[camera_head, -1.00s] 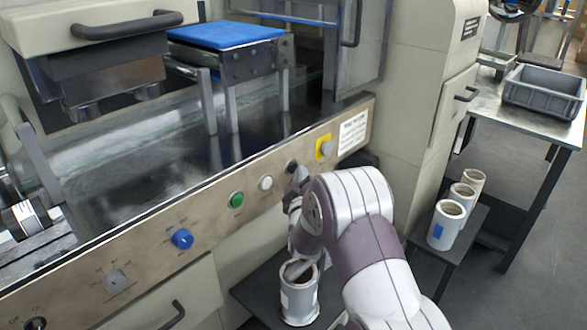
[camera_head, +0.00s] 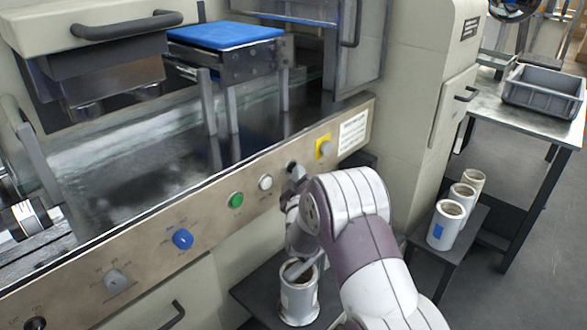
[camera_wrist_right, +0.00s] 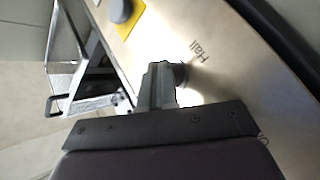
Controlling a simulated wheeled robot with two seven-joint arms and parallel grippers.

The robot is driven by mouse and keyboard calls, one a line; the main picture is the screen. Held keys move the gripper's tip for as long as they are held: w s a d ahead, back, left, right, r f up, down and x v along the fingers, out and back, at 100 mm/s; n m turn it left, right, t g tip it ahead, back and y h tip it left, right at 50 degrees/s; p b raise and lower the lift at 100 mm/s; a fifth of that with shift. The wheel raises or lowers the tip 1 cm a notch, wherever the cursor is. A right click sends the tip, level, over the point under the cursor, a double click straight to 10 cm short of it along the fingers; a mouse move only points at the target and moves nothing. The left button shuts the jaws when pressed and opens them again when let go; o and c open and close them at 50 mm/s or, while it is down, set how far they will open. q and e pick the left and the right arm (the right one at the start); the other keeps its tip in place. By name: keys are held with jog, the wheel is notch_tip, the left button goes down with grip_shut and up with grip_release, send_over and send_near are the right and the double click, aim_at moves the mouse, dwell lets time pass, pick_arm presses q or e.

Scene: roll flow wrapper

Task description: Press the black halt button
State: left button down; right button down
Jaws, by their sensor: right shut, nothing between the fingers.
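The black halt button (camera_head: 291,166) sits on the metal control strip (camera_head: 215,187), right of the white button. In the right wrist view the dark button (camera_wrist_right: 181,75) shows beside the printed "Halt" label, partly hidden by my fingers. My right gripper (camera_head: 298,174) is shut and empty, its fingertips right at the button. In the wrist view the closed fingertips (camera_wrist_right: 160,70) overlap the button's edge; I cannot tell whether they touch it. My left gripper is not in view.
A white button (camera_head: 265,182), a green button (camera_head: 236,200), a blue knob (camera_head: 182,239) and a grey button on a yellow plate (camera_head: 324,147) share the strip. A film roll (camera_head: 299,296) stands below my right arm. More rolls (camera_head: 446,225) stand on a low shelf to the right.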

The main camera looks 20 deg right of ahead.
dwell(0.3)
jog(key=shift+s+d, duration=0.3)
jog(key=shift+s, duration=0.5)
jog(key=s, duration=0.1)
jog(key=s+d, duration=0.1)
jog(key=s, duration=0.1)
jog(key=s+d, duration=0.1)
jog(key=shift+s, duration=0.3)
jog(key=shift+a, duration=0.1)
dwell(0.4)
